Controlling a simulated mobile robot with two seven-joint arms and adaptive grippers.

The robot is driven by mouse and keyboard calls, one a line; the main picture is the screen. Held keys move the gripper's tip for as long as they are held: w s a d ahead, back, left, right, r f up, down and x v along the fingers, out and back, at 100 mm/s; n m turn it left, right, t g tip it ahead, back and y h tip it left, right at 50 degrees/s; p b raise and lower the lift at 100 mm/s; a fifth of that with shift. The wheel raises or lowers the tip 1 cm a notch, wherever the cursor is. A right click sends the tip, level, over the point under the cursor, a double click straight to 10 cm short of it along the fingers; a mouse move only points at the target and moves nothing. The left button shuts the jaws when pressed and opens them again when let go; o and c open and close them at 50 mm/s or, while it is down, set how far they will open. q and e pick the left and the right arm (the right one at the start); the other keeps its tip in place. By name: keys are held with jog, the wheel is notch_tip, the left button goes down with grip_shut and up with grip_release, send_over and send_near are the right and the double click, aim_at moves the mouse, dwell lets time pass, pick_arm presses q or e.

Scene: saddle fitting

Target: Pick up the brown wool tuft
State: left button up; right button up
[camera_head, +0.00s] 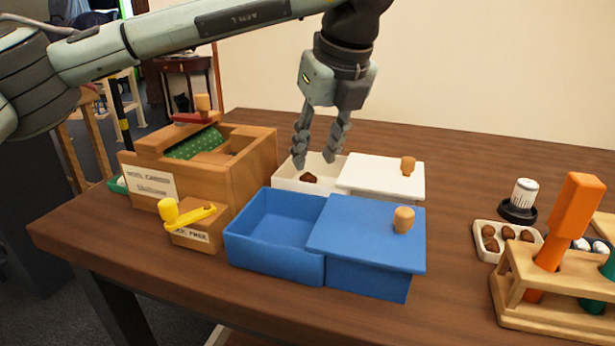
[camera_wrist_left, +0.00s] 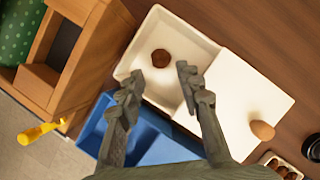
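The brown wool tuft (camera_head: 309,177) lies in the open left part of the white box (camera_head: 294,186). In the left wrist view the tuft (camera_wrist_left: 161,58) sits on the white floor of that compartment, just beyond my fingertips. My left gripper (camera_head: 322,163) is open and points down over the white box. Its two fingers (camera_wrist_left: 160,75) are apart with nothing between them, and they do not appear to touch the tuft. The right half of the white box is covered by a white lid (camera_head: 385,177). My right gripper is not in view.
A blue box (camera_head: 275,252) with a half lid stands in front. A wooden carding machine (camera_head: 245,171) with a yellow crank (camera_head: 190,216) is on the left. At right are a small tray of brown tufts (camera_head: 484,232) and a wooden rack (camera_head: 550,290) with an orange-handled tool.

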aim_at(308, 175)
pick_arm(q)
jog(key=p+x, duration=0.1)
jog(key=x, duration=0.4)
jog(key=shift+w+a+f, duration=0.1)
jog(key=shift+w+a, duration=0.05)
jog(key=shift+w, duration=0.1)
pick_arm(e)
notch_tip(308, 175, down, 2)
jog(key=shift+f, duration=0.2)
pick_arm(q)
jog(key=shift+c, duration=0.3)
jog(key=c, duration=0.6)
notch_tip(308, 175, up, 9)
jog(key=shift+f+b, duration=0.1)
jog(key=shift+b, duration=0.35)
jog(key=shift+c, duration=0.3)
jog(key=shift+r, duration=0.65)
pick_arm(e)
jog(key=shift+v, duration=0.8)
pick_arm(q)
jog(key=shift+s+f, duration=0.1)
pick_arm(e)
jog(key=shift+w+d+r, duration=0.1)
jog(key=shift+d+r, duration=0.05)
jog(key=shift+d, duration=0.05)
